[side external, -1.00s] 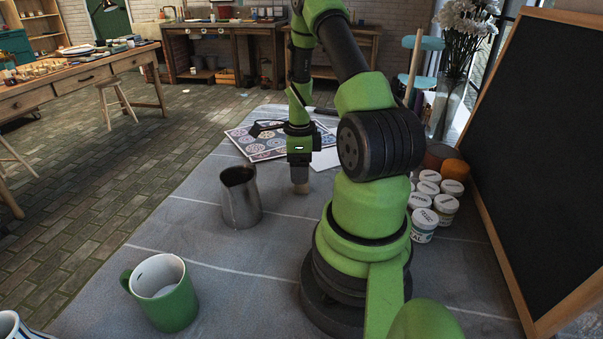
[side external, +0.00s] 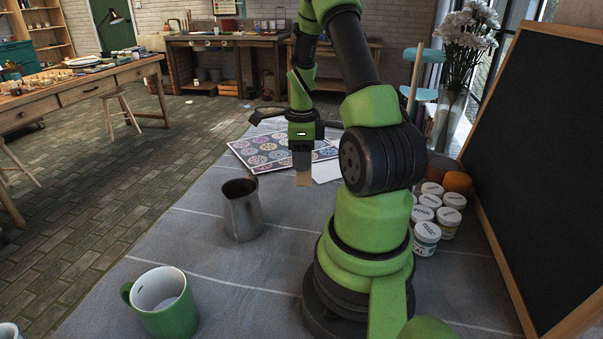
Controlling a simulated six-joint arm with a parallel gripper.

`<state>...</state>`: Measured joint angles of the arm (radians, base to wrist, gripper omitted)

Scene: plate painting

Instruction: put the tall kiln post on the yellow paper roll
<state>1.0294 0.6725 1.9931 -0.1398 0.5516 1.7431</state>
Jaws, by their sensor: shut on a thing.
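My gripper (side external: 302,160) points straight down over the grey cloth, right of the steel pitcher. It is shut on a short-looking tan piece, which I take to be the tall kiln post (side external: 303,179). Only the lower end of the post shows below the fingers; the rest is hidden by the gripper. The post hangs upright, apparently a little above the cloth. I cannot make out a yellow paper roll in this view; my arm covers part of the cloth.
The steel pitcher (side external: 243,213) stands left of my gripper, and a green mug (side external: 165,307) nearer the front. A patterned sheet (side external: 262,152) lies behind. White-lidded jars (side external: 427,237), an orange round thing (side external: 457,182) and a blackboard (side external: 545,165) are at right. The cloth's front middle is clear.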

